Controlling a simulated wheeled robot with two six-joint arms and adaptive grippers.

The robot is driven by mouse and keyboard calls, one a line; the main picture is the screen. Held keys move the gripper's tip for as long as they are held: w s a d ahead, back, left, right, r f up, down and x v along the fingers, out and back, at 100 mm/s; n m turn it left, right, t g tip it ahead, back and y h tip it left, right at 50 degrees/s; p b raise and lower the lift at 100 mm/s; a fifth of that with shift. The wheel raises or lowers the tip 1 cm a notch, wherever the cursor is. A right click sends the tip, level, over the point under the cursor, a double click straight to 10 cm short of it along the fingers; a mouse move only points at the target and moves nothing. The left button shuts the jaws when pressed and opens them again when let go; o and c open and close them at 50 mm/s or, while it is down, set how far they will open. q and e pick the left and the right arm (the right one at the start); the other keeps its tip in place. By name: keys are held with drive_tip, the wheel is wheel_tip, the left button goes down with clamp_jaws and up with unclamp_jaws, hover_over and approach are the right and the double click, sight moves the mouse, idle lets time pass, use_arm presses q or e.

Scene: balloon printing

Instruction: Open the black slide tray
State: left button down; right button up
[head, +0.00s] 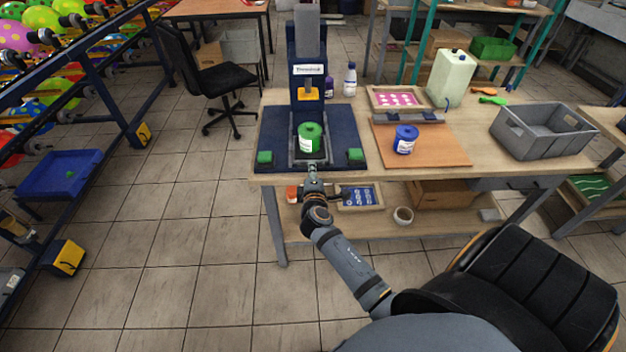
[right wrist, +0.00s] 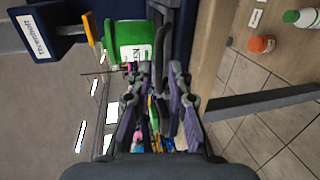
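The black slide tray (head: 310,162) lies at the front of the printing machine (head: 308,75), under its head, with a green ink cup (head: 309,138) standing on it. My right gripper (head: 312,174) is at the tray's front edge, reaching in from below. In the right wrist view, my right gripper's fingertips (right wrist: 166,68) are close together around the tray's thin dark handle (right wrist: 161,46), with the green cup (right wrist: 130,40) just beyond. The fingers hide part of the handle. My left gripper is not in view.
Green buttons (head: 265,157) flank the tray on the blue base. A blue cup (head: 404,139) stands on an orange-brown board to the right, and a grey crate (head: 545,130) is at the table's right end.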

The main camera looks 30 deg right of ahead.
drive_tip(key=v, duration=1)
drive_tip(key=shift+s, duration=0.2)
drive_tip(key=shift+a, duration=0.15)
drive_tip(key=s+a+f+m+g+y, duration=0.15)
drive_tip(key=s+f, duration=0.25)
drive_tip(key=f, duration=0.6)
drive_tip(key=s+a+f+m+g+y+p, duration=0.1)
drive_tip(key=s+a+f+g+y, duration=0.15)
drive_tip(key=f, duration=0.85)
drive_tip(key=s+a+f+m+g+y, duration=0.15)
drive_tip(key=s+f, duration=0.35)
drive_tip(key=f, duration=0.5)
drive_tip(key=s+d+f+m+g, duration=0.1)
drive_tip(key=s+f+m+g, duration=0.1)
drive_tip(key=s+f, duration=0.3)
drive_tip(key=s+d+f+m+g+y+p, duration=0.1)
drive_tip(key=s+f, duration=0.4)
drive_tip(key=s, duration=0.7)
drive_tip(key=s+d+f+m+g, duration=0.1)
drive_tip(key=s+f+m+g, duration=0.2)
drive_tip(key=s, duration=0.6)
wheel_tip(320, 180, down, 2)
drive_tip(key=shift+d+f+m+g+y, duration=0.1)
drive_tip(key=shift+d+m+g+y, duration=0.3)
drive_tip(key=shift+m, duration=0.3)
